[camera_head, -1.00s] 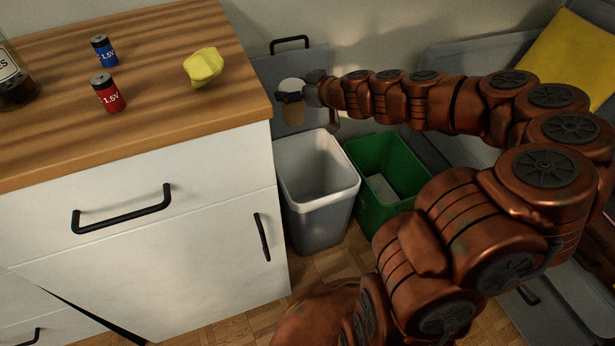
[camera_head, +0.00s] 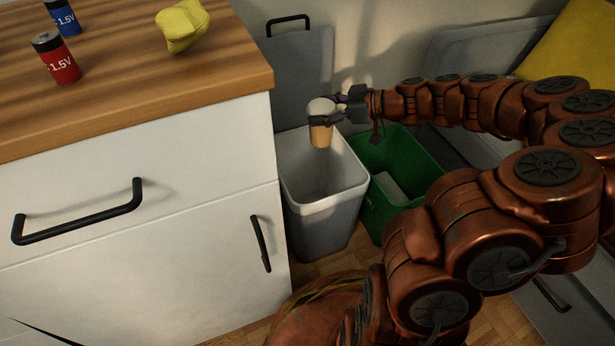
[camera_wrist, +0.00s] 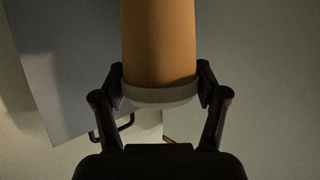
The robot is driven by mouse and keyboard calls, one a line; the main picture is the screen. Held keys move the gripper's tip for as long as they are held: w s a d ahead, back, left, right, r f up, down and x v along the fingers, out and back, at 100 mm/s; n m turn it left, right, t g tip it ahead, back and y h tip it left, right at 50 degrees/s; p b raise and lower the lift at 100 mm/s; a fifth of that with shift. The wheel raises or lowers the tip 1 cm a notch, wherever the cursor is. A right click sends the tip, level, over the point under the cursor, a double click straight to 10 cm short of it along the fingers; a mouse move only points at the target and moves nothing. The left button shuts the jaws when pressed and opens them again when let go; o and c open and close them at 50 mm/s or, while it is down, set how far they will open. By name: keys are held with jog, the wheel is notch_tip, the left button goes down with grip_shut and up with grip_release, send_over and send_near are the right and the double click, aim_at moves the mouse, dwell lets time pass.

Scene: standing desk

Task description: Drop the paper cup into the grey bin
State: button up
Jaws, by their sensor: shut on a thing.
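The paper cup (camera_head: 320,133), tan with a white lid, is upright in my gripper (camera_head: 326,119). In the head view the cup appears above the rear part of the grey bin's opening. The wrist view shows the cup (camera_wrist: 158,45) between both fingers (camera_wrist: 160,88), which are shut on it near its white end. The grey bin (camera_head: 325,222) stands on the floor beside the white cabinet, with its top open. The part of its interior that shows looks empty; its rear rim is partly hidden behind the cup.
A green bin (camera_head: 372,221) with a pale block inside stands right of the grey bin. The wooden counter (camera_head: 120,95) at left holds a yellow crumpled thing (camera_head: 183,26), a red battery (camera_head: 56,58) and a blue battery (camera_head: 62,16). A grey panel (camera_head: 300,75) leans behind.

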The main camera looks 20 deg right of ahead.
aim_at(323, 131)
jog(key=shift+s+d+f, duration=0.1)
jog(key=shift+s+f, duration=0.1)
jog(key=shift+f, duration=3)
jog(key=o, duration=0.9)
jog(key=shift+c, duration=0.2)
jog(key=v, duration=1.2)
jog(key=shift+d+f, duration=0.1)
